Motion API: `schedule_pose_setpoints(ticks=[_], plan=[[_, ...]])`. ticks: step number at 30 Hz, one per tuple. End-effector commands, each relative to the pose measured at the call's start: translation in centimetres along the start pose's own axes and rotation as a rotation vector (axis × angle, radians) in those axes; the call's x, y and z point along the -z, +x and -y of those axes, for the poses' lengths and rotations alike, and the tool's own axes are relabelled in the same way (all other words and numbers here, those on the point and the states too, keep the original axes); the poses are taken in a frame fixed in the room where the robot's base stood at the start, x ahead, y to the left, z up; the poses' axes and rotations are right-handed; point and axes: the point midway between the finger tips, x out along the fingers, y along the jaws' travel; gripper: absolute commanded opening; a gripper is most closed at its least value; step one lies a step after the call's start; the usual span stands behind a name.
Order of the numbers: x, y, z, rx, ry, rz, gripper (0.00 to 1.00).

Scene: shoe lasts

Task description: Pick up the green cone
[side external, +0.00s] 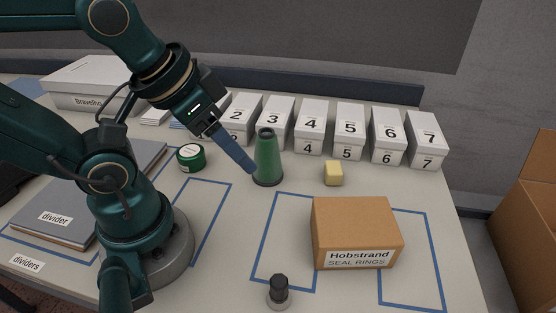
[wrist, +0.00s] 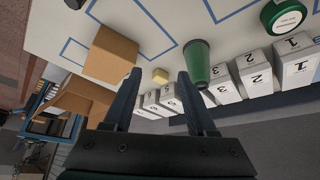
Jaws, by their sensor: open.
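The green cone (side external: 268,157) stands upright on the table, with a dark rim at its top and a dark base. It also shows in the wrist view (wrist: 198,60), just right of the right-hand finger and not between the fingers. My gripper (side external: 250,170) is open and slants down toward the cone. In the side view its fingertip overlaps the cone's lower left edge; I cannot tell whether they touch. In the wrist view the space between my fingers (wrist: 160,76) holds nothing gripped; a yellow block (wrist: 160,75) shows beyond it.
Numbered white boxes (side external: 310,127) stand in a row behind the cone. A green round tin (side external: 190,157) is left of it, and the yellow block (side external: 333,173) is right. A cardboard box (side external: 356,232) and a dark-knobbed object (side external: 279,291) are nearer the front. Blue tape outlines mark the table.

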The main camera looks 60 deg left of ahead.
Motion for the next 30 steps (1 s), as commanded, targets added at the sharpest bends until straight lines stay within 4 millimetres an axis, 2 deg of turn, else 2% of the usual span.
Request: schedule_pose_setpoints(ticks=[1,2,11,14,17,23,30], plan=[[0.0,0.0,0.0,0.0,0.0,0.0,0.81],[0.0,0.0,0.0,0.0,0.0,0.0,0.89],[0.0,0.0,0.0,0.0,0.004,0.0,0.89],[-0.5,0.0,0.3,0.012,0.057,0.025,0.89],[-0.4,-0.7,1.9,0.081,0.196,0.067,0.89],[0.2,-0.7,5.1,0.198,0.489,0.275,0.89],[2.4,0.2,8.5,0.32,0.841,0.579,0.89]])
